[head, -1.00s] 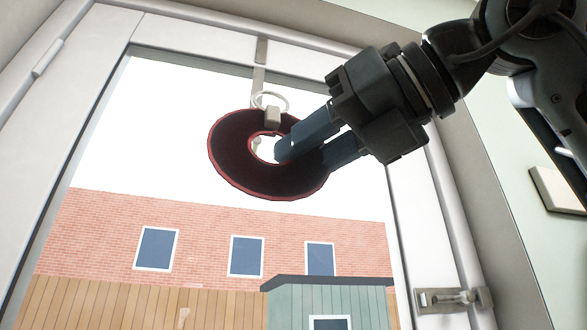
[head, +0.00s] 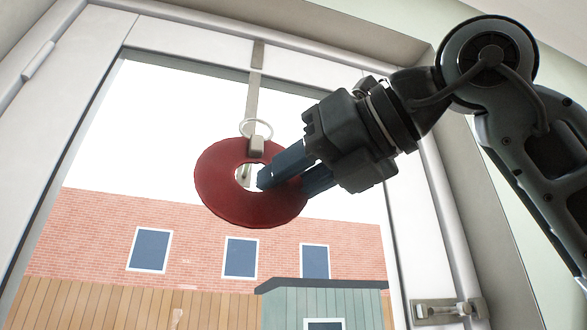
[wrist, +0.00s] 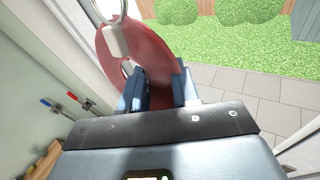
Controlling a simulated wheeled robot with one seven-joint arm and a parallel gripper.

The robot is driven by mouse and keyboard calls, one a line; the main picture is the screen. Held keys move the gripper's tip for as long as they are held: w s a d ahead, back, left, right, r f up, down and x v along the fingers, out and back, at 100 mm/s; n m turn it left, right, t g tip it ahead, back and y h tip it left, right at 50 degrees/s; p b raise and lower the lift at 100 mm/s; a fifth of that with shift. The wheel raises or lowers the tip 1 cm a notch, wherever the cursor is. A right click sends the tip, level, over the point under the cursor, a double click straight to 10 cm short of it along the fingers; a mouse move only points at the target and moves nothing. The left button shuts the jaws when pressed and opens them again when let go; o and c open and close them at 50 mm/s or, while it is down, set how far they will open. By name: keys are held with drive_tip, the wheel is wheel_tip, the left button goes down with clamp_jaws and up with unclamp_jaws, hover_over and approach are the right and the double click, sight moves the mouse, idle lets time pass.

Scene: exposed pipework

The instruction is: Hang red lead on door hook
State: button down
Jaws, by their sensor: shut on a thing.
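The red lead (head: 225,200) is a flat coiled disc with a hole in the middle, in front of the door glass. A pale clip (head: 256,147) and a pale ring (head: 257,128) stand at its top. My gripper (head: 287,184) is shut on the right side of the coil, one finger over the hole. The door hook (head: 254,90) is a grey strap running down from the door's top. The strap passes behind the ring; I cannot tell whether they touch. A pale piece shows through the hole. The wrist view shows the coil (wrist: 155,50) at my fingers (wrist: 160,88).
The white door frame (head: 70,120) surrounds the glass. A metal latch (head: 447,309) sits at the lower right. In the wrist view, red and blue handled fittings (wrist: 62,104) are on the wall at left, with a paved ground (wrist: 245,95) and grass beyond.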

drive_tip(key=shift+w+a+f, duration=0.2)
drive_tip(key=shift+w+a, duration=0.05)
drive_tip(key=shift+w, duration=0.65)
drive_tip(key=shift+w+a+f, duration=0.25)
drive_tip(key=shift+w+a, duration=0.05)
drive_tip(key=shift+w, duration=0.65)
drive_tip(key=shift+w+a+f, duration=0.2)
drive_tip(key=shift+w+a, duration=0.05)
drive_tip(key=shift+w, duration=0.65)
drive_tip(key=c, duration=0.8)
unclamp_jaws()
drive_tip(key=shift+o, duration=0.2)
